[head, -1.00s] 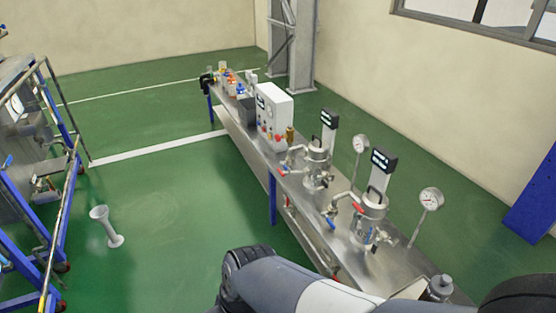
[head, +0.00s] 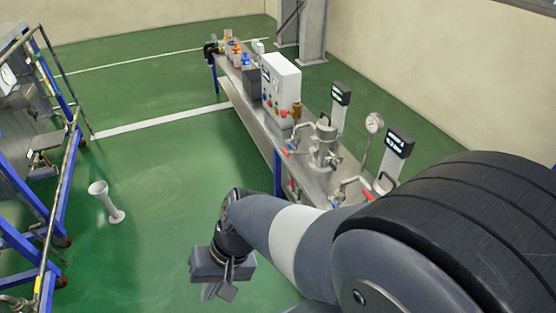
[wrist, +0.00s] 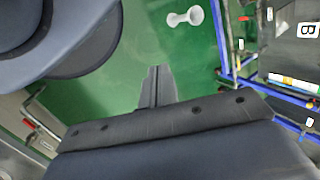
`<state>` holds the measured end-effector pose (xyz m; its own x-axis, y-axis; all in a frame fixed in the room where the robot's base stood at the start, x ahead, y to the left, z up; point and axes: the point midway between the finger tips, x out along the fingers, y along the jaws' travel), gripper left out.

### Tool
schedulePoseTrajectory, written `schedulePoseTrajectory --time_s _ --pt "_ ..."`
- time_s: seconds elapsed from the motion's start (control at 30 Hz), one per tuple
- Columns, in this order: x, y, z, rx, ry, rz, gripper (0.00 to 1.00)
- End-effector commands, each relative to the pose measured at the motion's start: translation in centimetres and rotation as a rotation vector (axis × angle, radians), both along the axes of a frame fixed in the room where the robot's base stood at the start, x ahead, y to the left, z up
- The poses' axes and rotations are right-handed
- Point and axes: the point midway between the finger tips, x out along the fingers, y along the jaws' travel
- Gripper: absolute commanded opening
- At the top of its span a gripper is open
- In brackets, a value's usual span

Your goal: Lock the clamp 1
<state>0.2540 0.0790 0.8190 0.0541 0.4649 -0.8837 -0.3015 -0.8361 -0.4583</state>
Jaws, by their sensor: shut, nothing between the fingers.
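Two lidded metal vessels with pipes and red-handled valves belong to the long steel bench. One vessel (head: 325,143) shows in the head view; the nearer one is mostly hidden behind my arm. I cannot tell which part is clamp 1; no clamp is clear at this size. My gripper (head: 219,291) hangs over the green floor, left of the bench and well apart from the vessels. In the wrist view my gripper (wrist: 156,75) is shut and empty, with its fingers together over the floor.
The bench (head: 250,128) carries a white control box (head: 281,82) and several small bottles. A white flared stand (head: 106,203) is on the floor and also shows in the wrist view (wrist: 185,17). A blue-framed rack (head: 62,170) stands at left.

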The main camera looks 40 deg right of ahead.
Motion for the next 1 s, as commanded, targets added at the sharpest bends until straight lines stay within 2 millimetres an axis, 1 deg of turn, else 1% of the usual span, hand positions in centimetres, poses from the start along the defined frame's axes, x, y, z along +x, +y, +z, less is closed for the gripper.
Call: schedulePoseTrajectory --time_s 0.03,0.07,0.1,0.17,0.2,0.27,0.3,0.37,0.4,0.47,0.5,0.57,0.6,0.67,0.7,0.77,0.8,0.87,0.9,1.0 --pt "1.8 0.3 -1.8 0.083 0.049 -0.109 0.0" --pt "3.0 0.5 -2.1 0.139 0.078 -0.176 0.0" --pt "4.7 0.7 -2.5 0.213 0.111 -0.266 0.0" --pt "7.4 0.5 -3.0 0.33 0.157 -0.399 0.0" --pt "9.3 0.2 -3.4 0.41 0.186 -0.487 0.0" --pt "12.2 -0.7 -3.9 0.53 0.223 -0.615 0.0" --pt "14.3 -1.6 -4.3 0.611 0.243 -0.701 0.0" --pt "17.3 -3.4 -5.1 0.737 0.269 -0.825 0.0" --pt "19.2 -4.9 -5.6 0.824 0.282 -0.906 0.0" --pt "21.9 -7.6 -6.5 0.957 0.295 -1.023 0.0" --pt "23.6 -9.7 -7.3 1.045 0.3 -1.1 0.0" --pt "25.9 -13.3 -8.6 1.183 0.298 -1.211 0.0" --pt "27.2 -15.9 -9.5 1.278 0.292 -1.281 0.0" --pt "28.7 -20.2 -11.2 1.42 0.274 -1.381 0.0" --pt "29.4 -23.1 -12.4 1.516 0.254 -1.444 0.0" --pt "29.9 -27.6 -14.2 1.654 0.217 -1.527 0.0" --pt "30.0 -30.5 -15.5 1.743 0.188 -1.575 0.0" --pt "29.7 -34.4 -17.3 1.864 0.14 -1.636 0.0" --pt "29.3 -36.8 -18.4 1.935 0.108 -1.67 0.0" --pt "28.1 -41.3 -20.6 2.078 0.03 -1.725 0.0"
